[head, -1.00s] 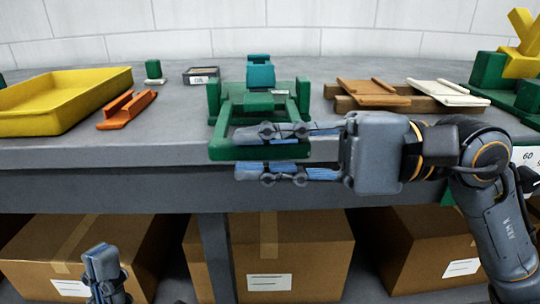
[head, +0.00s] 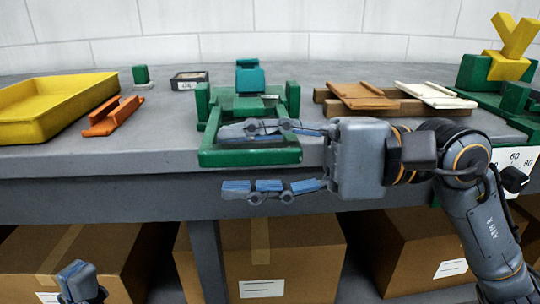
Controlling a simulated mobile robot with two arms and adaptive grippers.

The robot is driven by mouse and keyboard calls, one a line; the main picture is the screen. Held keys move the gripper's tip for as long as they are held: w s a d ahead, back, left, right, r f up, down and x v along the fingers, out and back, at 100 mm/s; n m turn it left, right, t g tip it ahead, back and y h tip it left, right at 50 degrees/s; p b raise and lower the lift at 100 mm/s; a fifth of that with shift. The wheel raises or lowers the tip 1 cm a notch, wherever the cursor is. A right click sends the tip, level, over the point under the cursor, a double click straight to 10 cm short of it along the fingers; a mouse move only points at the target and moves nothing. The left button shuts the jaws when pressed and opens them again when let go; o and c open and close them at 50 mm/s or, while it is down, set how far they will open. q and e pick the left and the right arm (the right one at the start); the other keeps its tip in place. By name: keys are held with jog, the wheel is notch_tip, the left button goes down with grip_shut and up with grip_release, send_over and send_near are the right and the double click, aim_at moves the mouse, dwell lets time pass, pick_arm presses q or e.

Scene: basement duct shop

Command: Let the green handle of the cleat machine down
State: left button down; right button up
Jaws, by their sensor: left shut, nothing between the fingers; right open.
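The cleat machine (head: 250,78) is a green block assembly near the middle of the bench. Its green handle (head: 230,158) is a U-shaped frame lying low and roughly flat towards me, its front bar at the bench's front edge. My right gripper (head: 252,160) is open and reaches in from the right. In the picture its upper finger crosses in front of the frame, and its lower finger is below the front bar. I cannot see contact with the bar. My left gripper (head: 78,282) is shut and empty, low at the left, well below the bench top and partly cut off.
A yellow tray (head: 52,125) and an orange piece (head: 112,117) lie left of the machine. Brown and white plates (head: 362,95) lie on wood strips to the right. A green and yellow device (head: 490,70) stands far right. Cardboard boxes (head: 290,240) fill the space under the bench.

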jog(key=d, duration=1.2)
